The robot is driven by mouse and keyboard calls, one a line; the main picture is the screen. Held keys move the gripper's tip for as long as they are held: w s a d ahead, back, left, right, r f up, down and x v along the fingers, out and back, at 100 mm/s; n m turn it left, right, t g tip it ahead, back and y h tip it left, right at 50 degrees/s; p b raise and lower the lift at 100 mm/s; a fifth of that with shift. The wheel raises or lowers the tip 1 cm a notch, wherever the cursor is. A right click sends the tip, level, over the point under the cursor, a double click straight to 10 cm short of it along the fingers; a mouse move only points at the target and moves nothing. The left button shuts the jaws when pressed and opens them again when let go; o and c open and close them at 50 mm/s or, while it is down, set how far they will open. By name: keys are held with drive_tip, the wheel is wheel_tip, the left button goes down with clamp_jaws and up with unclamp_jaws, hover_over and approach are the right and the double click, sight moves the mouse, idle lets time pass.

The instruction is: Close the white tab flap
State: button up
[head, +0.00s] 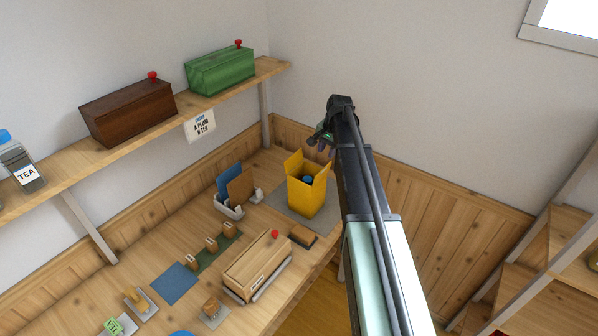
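A yellow open-topped box (307,198) stands at the far right end of the wooden bench, on a grey mat. Its flaps stand up around the opening, and a blue round thing (307,181) shows inside. I cannot make out a white tab on any flap in this view. My gripper (321,143) is at the end of my raised arm. In the picture it is just above and to the right of the box, and it appears apart from it. Its fingers are small and partly hidden by the wrist, so their opening is unclear.
A pale wooden box with a red knob (257,265), a dark block (303,236) and a white holder with blue and brown boards (229,211) are near the yellow box. A shelf (150,140) above holds a brown box (128,109), a green box (220,70) and a tea jar (22,165).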

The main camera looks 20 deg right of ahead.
sight(323, 176)
drive_tip(key=f+b, duration=1)
drive_tip(key=b, duration=0.1)
drive_tip(key=shift+w+a+f, duration=0.15)
drive_tip(key=shift+a+f, duration=0.2)
drive_tip(key=shift+a, duration=0.05)
drive_tip(key=shift+r, duration=0.1)
clamp_jaws()
